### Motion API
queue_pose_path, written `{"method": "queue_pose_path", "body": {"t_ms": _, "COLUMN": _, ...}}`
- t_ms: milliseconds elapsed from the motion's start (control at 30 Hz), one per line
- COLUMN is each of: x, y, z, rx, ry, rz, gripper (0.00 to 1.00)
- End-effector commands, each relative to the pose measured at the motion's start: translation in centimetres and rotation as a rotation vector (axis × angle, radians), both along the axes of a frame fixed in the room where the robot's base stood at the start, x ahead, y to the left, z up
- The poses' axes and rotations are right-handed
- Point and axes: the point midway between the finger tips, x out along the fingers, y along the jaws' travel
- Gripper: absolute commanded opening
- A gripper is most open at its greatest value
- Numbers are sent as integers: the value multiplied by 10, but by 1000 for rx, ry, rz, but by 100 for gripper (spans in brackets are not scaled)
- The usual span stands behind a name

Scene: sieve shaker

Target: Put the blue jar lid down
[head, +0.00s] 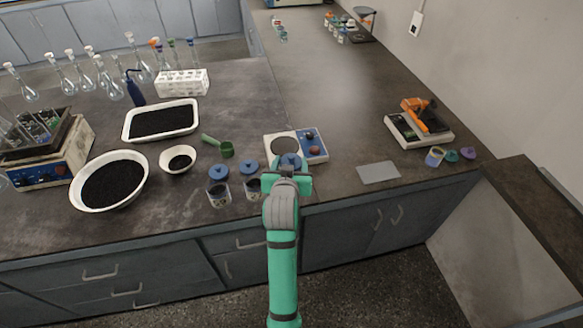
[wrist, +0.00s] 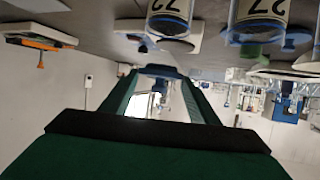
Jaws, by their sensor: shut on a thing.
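My gripper (head: 287,180) is at the counter's front edge in the head view, shut on a blue jar lid (head: 290,160). The lid shows just beyond the fingers, in front of the balance with the blue panel; I cannot tell its height above the counter. In the wrist view a blue strip of the lid (wrist: 160,71) spans the fingertips. Two open jars with dark contents, a left one (head: 218,194) and a right one (head: 252,188), stand left of my gripper. Two more blue lids (head: 218,171) (head: 250,168) lie behind them.
A balance (head: 313,143) stands behind my gripper. A grey flat plate (head: 378,172) lies to the right, with bare counter around it. A green scoop (head: 225,148), white bowl (head: 178,160) and large bowl (head: 82,185) are at left. An orange-topped device (head: 420,128) is far right.

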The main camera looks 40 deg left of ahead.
Motion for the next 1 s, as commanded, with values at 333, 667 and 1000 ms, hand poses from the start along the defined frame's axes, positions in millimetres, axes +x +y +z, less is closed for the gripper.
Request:
{"method": "queue_pose_path", "body": {"t_ms": 333, "x": -1, "y": 4, "z": -35, "rx": -1, "ry": 2, "rz": 4, "gripper": 34}}
{"method": "queue_pose_path", "body": {"t_ms": 667, "x": -2, "y": 6, "z": -37, "rx": -1, "ry": 2, "rz": 8, "gripper": 34}}
{"method": "queue_pose_path", "body": {"t_ms": 1000, "x": -2, "y": 5, "z": -44, "rx": 0, "ry": 0, "rz": 5, "gripper": 67}}
